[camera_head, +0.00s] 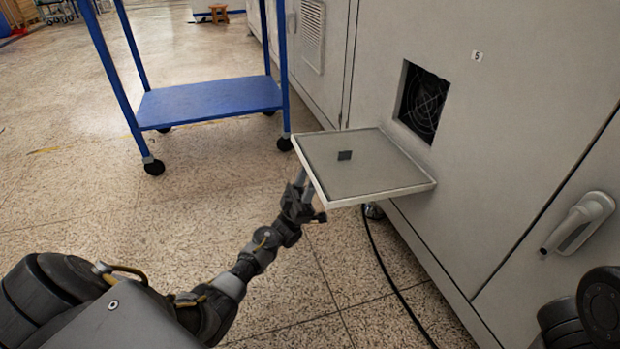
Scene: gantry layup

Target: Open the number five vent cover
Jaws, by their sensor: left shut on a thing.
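The number five vent cover (375,172) is a light grey square panel with a pale frame and a small dark patch. It stands out from the cabinet, lying nearly flat, with its far right edge near the cabinet face. The vent opening (423,101) behind it is uncovered and shows a dark fan with a round guard. A small label "5" (477,56) is to the right of the opening. My left gripper (306,196) is at the cover's near left edge, shut on it; the fingers are partly hidden by the panel. My right gripper is not in view.
The grey cabinet (530,110) fills the right side, with a door handle (580,222) at lower right. A blue wheeled cart (208,101) stands at the back left. A black cable (383,268) runs along the floor below the cover. The floor at left is clear.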

